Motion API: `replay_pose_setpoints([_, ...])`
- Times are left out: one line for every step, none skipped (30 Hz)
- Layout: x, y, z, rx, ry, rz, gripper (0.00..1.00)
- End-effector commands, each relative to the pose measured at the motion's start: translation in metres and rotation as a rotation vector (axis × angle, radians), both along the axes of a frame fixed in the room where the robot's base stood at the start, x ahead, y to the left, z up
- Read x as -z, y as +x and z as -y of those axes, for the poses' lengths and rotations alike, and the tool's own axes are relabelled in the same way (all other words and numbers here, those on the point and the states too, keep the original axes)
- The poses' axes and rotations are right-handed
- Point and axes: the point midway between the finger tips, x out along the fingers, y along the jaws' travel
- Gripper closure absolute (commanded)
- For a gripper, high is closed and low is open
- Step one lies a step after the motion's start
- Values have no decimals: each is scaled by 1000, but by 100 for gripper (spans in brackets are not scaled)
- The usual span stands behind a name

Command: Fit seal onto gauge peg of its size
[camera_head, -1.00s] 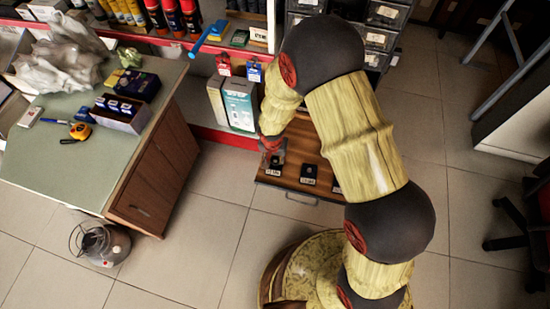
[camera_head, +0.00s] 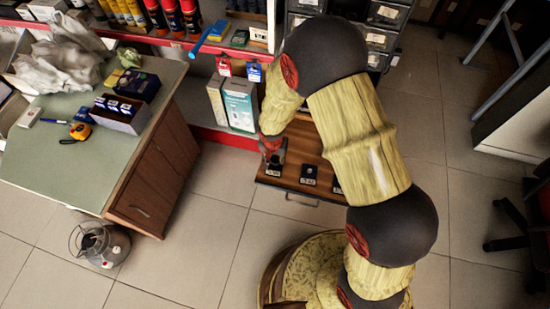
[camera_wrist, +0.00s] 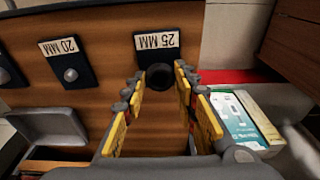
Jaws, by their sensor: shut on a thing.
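In the wrist view my gripper (camera_wrist: 160,85) is shut on a dark round seal (camera_wrist: 160,77) held between its fingertips. The seal is over the lower part of the black gauge plate labelled 25 MM (camera_wrist: 142,56). That plate's peg is hidden behind the seal, and I cannot tell whether the seal is around it or above it. To the left, the plate labelled 20 MM (camera_wrist: 78,58) has a bare silvery peg (camera_wrist: 70,75). In the head view my gripper (camera_head: 271,155) is at the leftmost plate (camera_head: 273,171) on the wooden board.
The wooden board (camera_head: 300,135) also carries a middle plate (camera_head: 308,175) and another partly behind my arm. Boxes (camera_head: 240,103) stand at its back left. A green-topped counter (camera_head: 75,165) is to the left, with open tiled floor between.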

Motion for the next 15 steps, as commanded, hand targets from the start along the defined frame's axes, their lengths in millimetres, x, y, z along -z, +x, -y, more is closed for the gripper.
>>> replay_pose_setpoints([-2,0,0,0,0,0,81])
replay_pose_setpoints([-3,0,0,0,0,0,81])
replay_pose_setpoints([-4,0,0,0,0,0,81])
replay_pose_setpoints([-5,0,0,0,0,0,81])
replay_pose_setpoints([-6,0,0,0,0,0,81])
replay_pose_setpoints([-7,0,0,0,0,0,81])
replay_pose_setpoints([-8,0,0,0,0,0,81])
replay_pose_setpoints([-8,0,0,0,0,0,81])
replay_pose_setpoints([-10,0,0,-1,0,0,81])
replay_pose_setpoints([-10,0,0,-1,0,0,81])
replay_pose_setpoints([-11,0,0,-1,0,0,81])
replay_pose_setpoints([-12,0,0,-1,0,0,81])
replay_pose_setpoints([-12,0,0,-1,0,0,81])
replay_pose_setpoints([-12,0,0,-1,0,0,81])
replay_pose_setpoints([-13,0,0,-1,0,0,81])
